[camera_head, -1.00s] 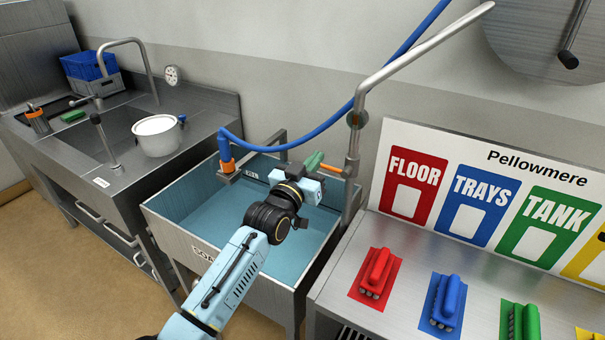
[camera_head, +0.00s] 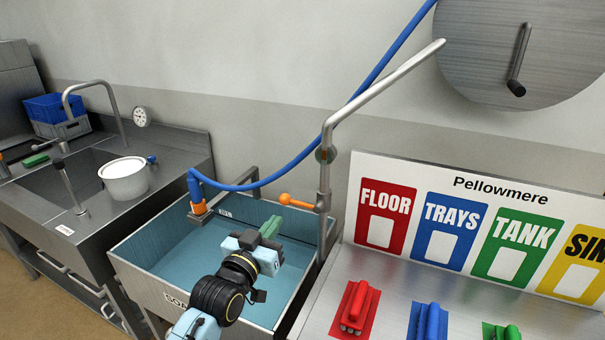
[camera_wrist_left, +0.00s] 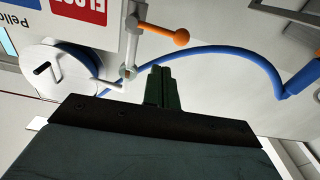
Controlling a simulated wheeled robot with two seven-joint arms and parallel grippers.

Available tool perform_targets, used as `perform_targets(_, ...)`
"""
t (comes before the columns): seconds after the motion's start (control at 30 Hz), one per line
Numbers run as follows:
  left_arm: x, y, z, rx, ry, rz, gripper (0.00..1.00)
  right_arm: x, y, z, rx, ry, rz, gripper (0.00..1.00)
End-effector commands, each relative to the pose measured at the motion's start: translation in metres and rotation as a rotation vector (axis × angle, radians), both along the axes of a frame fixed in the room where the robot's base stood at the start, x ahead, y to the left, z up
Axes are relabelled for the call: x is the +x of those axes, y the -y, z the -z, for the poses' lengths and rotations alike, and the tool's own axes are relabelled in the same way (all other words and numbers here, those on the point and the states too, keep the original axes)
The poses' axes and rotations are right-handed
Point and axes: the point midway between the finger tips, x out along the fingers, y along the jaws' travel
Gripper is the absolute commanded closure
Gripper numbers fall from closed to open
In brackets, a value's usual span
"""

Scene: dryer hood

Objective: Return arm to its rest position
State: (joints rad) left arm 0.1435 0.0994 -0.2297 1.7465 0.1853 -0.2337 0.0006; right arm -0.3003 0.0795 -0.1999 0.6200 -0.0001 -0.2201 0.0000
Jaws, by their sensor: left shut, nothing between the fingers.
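My left gripper (camera_head: 271,226) is over the blue soak basin (camera_head: 180,240), with its dark green fingers together and empty. In the left wrist view the shut fingers (camera_wrist_left: 161,86) point away from the camera, with clear space around them. The orange-knobbed lever (camera_head: 284,198) on the standing metal pipe is beyond the fingers, and it also shows in the left wrist view (camera_wrist_left: 180,37). A gap shows between fingers and knob in the wrist view. My right gripper is not in view.
The metal pipe (camera_head: 325,170) rises at the basin's right corner. A blue hose (camera_head: 365,85) loops behind my gripper. A white pot (camera_head: 125,180) stands on the left sink counter. Red (camera_head: 355,307) and blue (camera_head: 428,322) brushes lie on the right bench below the Pellowmere board (camera_head: 480,225).

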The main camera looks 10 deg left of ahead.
Motion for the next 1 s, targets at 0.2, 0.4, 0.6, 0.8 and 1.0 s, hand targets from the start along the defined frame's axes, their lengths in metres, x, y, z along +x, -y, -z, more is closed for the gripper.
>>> perform_targets(0.2,-0.08,-0.012,0.079,0.108,-0.368,-0.007,1.0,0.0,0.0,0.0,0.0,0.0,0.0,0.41)
perform_targets(0.4,-0.181,-0.035,0.133,0.215,-0.741,-0.028,1.0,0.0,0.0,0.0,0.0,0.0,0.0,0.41)
perform_targets(0.6,-0.255,-0.053,0.151,0.282,-0.984,-0.047,1.0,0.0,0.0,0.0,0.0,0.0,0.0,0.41)
perform_targets(0.8,-0.313,-0.067,0.155,0.327,-1.163,-0.065,1.0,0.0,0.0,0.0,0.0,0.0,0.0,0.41)
perform_targets(1.0,-0.348,-0.076,0.167,0.358,-1.286,-0.076,1.0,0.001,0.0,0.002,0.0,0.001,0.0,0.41)
